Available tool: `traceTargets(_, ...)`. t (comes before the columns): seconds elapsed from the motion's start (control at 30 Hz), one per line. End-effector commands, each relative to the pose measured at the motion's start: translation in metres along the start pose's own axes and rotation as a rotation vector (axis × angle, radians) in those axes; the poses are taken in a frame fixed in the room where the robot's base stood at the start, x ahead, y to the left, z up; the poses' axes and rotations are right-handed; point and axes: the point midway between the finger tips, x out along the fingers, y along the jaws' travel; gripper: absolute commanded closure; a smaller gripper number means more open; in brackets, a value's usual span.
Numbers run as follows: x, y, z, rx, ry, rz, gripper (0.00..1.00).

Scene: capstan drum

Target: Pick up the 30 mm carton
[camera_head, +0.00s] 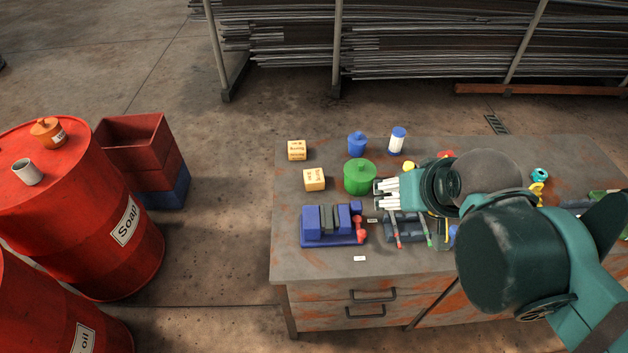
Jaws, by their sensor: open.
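Two small yellow-tan cartons with dark print stand near the left side of the workbench top. One carton (297,150) is at the back left, and the other carton (314,180) is a little nearer and to its right. The print is too small to tell which is the 30 mm one. My gripper (378,193) is open and points left, with its pale fingers apart and nothing seen between them. It is to the right of both cartons, with the green container (360,177) between it and the nearer one. My arm hides part of the bench to the right.
A blue vise (331,226) stands in front of the nearer carton. A blue jar (357,144) and white bottle (397,140) stand behind the green container. Screwdrivers (396,232) lie by a dark tray. Bare workbench (291,205) shows along the left edge. Red drums (90,210) stand further left.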

Motion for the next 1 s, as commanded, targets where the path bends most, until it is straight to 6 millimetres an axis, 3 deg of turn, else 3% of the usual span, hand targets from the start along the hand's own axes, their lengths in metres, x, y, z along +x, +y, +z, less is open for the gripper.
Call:
traceTargets(0.43, 0.005, -0.005, -0.015, 0.063, -0.026, -0.006, 0.40)
traceTargets(1.0, 0.042, -0.027, -0.069, 0.338, -0.144, -0.001, 0.40)
